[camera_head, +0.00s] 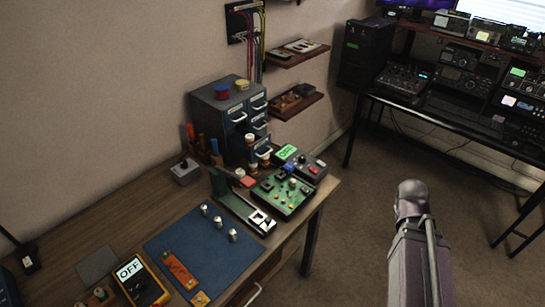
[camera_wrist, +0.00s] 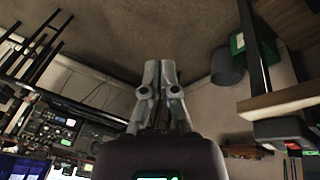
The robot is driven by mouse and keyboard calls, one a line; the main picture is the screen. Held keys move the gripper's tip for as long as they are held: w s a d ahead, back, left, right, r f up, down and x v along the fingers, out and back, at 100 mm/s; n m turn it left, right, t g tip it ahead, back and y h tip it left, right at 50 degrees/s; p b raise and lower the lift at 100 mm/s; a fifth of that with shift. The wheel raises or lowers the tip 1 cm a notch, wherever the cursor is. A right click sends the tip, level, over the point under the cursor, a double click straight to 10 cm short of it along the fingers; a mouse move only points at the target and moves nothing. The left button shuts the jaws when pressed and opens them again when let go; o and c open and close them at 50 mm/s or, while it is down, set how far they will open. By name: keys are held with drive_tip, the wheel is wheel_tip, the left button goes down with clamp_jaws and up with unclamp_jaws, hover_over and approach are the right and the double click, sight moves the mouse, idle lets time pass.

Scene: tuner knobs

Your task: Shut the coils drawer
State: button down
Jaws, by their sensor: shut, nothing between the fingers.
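A dark blue-grey cabinet of small drawers (camera_head: 208,121) stands at the back of the workbench in the head view. Several drawers with pale handles and labels show on its front. Knobs and parts in front hide the lower front. My gripper (camera_wrist: 159,72) shows in the wrist view, its two fingers together and empty. It points at open room and touches nothing visible. The head view shows only my arm, at right, clear of the bench.
The workbench (camera_head: 150,210) carries a blue mat (camera_head: 200,252) with several metal knobs, a green circuit board (camera_head: 283,195) and a yellow-edged meter (camera_head: 140,283). Two wall shelves (camera_head: 297,105) hang right of the cabinet. A radio desk (camera_head: 470,115) stands at right. Floor between is clear.

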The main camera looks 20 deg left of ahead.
drive_tip(key=w+r+n+t+h, duration=0.25)
drive_tip(key=w+n+t, duration=0.2)
drive_tip(key=w, duration=0.25)
drive_tip(key=w+a+r+n+t+y+b, duration=0.3)
drive_tip(key=w+a+r+n+t+y, duration=0.2)
drive_tip(key=w+a+r+n+t, duration=0.7)
drive_tip(key=s+a+n+g+y+b, duration=0.1)
drive_tip(key=s+a+n+g+y, duration=0.35)
drive_tip(key=a+n+y, duration=1)
drive_tip(key=s+a+f+n+g, duration=0.3)
drive_tip(key=s+n+g, duration=0.1)
drive_tip(key=n, duration=0.4)
drive_tip(key=s+a+f+n+g+b, duration=0.1)
drive_tip(key=s+a+f+n+g, duration=0.2)
drive_tip(key=n, duration=0.5)
drive_tip(key=shift+s+f+n+g+h, duration=0.3)
drive_tip(key=shift+s+g, duration=0.35)
drive_tip(key=shift+g, duration=0.55)
drive_tip(key=b+x, duration=0.3)
drive_tip(key=x, duration=1.1)
